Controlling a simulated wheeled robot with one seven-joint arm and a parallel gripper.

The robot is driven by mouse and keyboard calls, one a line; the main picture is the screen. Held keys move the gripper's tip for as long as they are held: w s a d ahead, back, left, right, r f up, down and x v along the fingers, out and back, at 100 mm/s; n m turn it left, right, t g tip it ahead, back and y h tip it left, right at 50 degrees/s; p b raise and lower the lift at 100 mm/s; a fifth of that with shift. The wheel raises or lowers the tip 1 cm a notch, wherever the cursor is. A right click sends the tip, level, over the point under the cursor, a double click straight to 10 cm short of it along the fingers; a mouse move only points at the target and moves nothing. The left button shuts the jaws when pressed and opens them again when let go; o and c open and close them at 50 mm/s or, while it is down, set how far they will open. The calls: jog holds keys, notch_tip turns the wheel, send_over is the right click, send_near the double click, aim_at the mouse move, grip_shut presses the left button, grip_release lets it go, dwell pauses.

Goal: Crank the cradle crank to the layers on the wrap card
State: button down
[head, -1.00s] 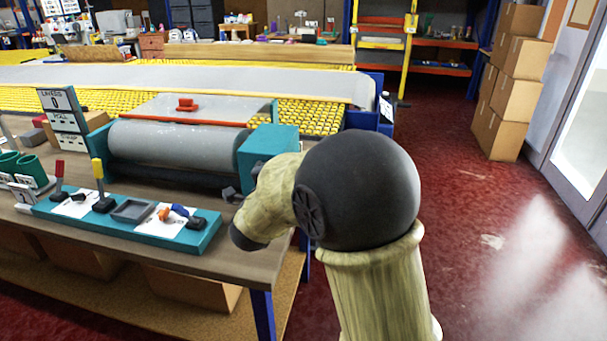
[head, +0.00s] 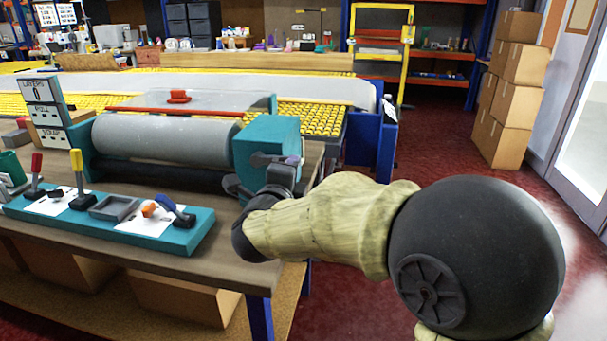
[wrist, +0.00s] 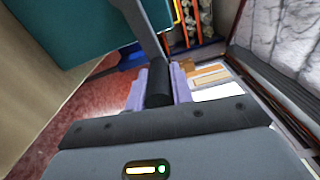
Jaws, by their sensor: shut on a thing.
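The cradle crank is a dark grey arm (head: 264,158) on the right end of the teal housing (head: 262,135), beside the grey roll (head: 165,136). In the wrist view its grey arm (wrist: 143,25) runs down to a black handle (wrist: 158,88). My gripper (wrist: 158,80) is shut on this handle, with a lavender finger on each side. In the head view my gripper (head: 287,168) is small and partly hidden by my own wrist. The layers sign (head: 40,92) stands left of the roll and seems to read 0. I cannot pick out the wrap card for sure.
A teal control panel (head: 185,238) with red and yellow levers lies along the bench's front. The wooden bench (head: 225,272) ends just below my wrist. Stacked cardboard boxes (head: 515,95) stand at the back right. The red floor (head: 440,140) right of the bench is clear.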

jog(key=shift+f, duration=0.1)
dwell(0.3)
jog(key=c, duration=1.2)
grip_release()
jog(key=shift+c, duration=0.2)
jog(key=s+a+p, duration=0.1)
jog(key=s+a, duration=0.1)
jog(key=s, duration=1.5)
jog(key=shift+s, duration=0.15)
